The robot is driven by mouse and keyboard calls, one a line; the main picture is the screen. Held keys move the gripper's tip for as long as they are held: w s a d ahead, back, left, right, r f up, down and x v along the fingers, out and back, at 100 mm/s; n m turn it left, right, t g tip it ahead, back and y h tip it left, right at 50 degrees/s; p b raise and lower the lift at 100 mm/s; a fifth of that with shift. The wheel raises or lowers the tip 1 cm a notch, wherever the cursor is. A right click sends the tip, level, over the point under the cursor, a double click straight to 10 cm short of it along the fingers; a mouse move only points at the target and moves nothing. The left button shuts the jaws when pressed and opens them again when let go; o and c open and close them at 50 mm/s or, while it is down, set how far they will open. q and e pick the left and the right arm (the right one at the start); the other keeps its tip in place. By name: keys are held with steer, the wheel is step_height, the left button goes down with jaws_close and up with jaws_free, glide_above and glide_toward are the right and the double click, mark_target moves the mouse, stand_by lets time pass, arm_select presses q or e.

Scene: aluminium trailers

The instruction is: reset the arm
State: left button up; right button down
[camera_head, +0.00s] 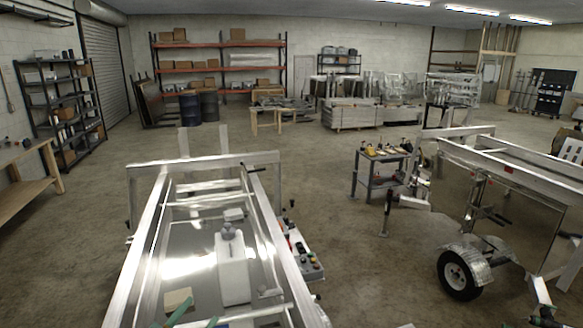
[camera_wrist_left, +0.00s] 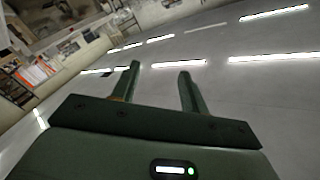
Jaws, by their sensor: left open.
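My left gripper (camera_head: 194,315) shows at the bottom edge of the head view as two green fingers, cut off by the frame, in front of the near aluminium trailer (camera_head: 150,232). In the left wrist view the left gripper (camera_wrist_left: 158,70) has its two dark green fingers well apart with nothing between them. That view looks up at a tilted ceiling with bright light strips.
A second trailer (camera_head: 510,165) stands at the right. A button box (camera_head: 304,258) is beside the near trailer's right rail. A tool cart (camera_head: 375,172) stands between the trailers. Open floor (camera_head: 90,220) lies left of the near trailer.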

arm_select(q)
steer(key=s+a+f+n+g+y+b, duration=0.1)
steer(key=s+a+f+n+g+y, duration=0.1)
steer(key=s+a+f+g+y, duration=0.6)
steer(key=s+a+f+n+g+y, duration=0.1)
steer(key=s+a+f+g, duration=0.3)
steer(key=s, duration=0.7)
steer(key=s+d+f+g+h+b, duration=0.15)
steer(key=f+b, duration=0.55)
steer(key=f, duration=1.4)
steer(key=s+d+f+h+b, duration=0.25)
steer(key=f+b, duration=0.45)
steer(key=f, duration=1.4)
steer(key=s+f+n+g+b, duration=0.1)
steer(key=s+f+b, duration=0.5)
steer(key=s+f, duration=0.4)
steer(key=s+f+n+g+b, duration=0.2)
steer(key=s+f+b, duration=0.4)
steer(key=f, duration=1.1)
steer(key=s, duration=0.4)
steer(key=shift+d+n, duration=0.2)
steer(key=shift+n, duration=0.1)
steer(key=shift+c, duration=0.2)
